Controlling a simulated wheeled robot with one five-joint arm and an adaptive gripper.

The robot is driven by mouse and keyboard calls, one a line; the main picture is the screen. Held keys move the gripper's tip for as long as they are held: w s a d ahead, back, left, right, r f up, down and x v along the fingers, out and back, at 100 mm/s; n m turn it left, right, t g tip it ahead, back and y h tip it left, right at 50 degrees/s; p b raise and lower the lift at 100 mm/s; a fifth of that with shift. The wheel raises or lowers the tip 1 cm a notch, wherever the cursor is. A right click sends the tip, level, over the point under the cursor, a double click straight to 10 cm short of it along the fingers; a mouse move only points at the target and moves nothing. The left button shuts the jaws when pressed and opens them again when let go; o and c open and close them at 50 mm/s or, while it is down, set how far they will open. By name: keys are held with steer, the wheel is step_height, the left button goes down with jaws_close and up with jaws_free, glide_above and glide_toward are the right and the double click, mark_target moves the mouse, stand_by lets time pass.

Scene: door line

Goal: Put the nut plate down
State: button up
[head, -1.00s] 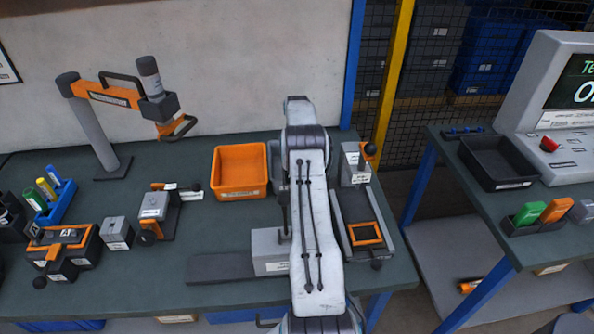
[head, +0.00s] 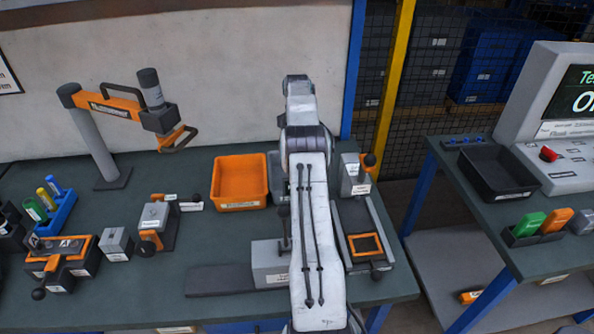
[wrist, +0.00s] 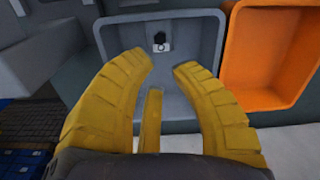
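A small black and white piece (wrist: 160,42) lies inside that bin, beyond the fingertips. It may be the nut plate, but it is too small to be sure. In the head view a part of the grey bin (head: 273,165) shows just right of the orange bin (head: 240,182), mostly behind my arm. My gripper is hidden behind my arm in the head view.
Left on the bench are an orange-and-black fixture (head: 65,255), a clamp block (head: 153,216) and a post with an orange arm (head: 120,104). A grey block (head: 268,262) stands beside my arm. A slide with a lever (head: 360,235) stands right. A second bench (head: 510,215) lies across a gap.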

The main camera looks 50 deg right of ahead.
steer(key=w+a+r+n, duration=0.1)
steer(key=w+a+r, duration=0.1)
steer(key=a+r, duration=1.05)
steer(key=s+a+r+n+t, duration=0.2)
steer(key=s+a+r, duration=0.1)
steer(key=a+r, duration=0.6)
steer(key=s+a+n+t, duration=0.1)
steer(key=s+a, duration=1)
steer(key=a, duration=0.2)
steer(key=s+a+f+n, duration=0.1)
steer(key=s+a+f, duration=0.1)
steer(key=s, duration=0.4)
steer(key=s+a+f+t, duration=0.1)
steer(key=s+a+f, duration=0.2)
steer(key=s, duration=0.3)
steer(key=shift+s+a+n, duration=0.3)
steer(key=shift+a+n, duration=0.1)
steer(key=shift+a, duration=0.05)
steer(key=shift+f, duration=0.1)
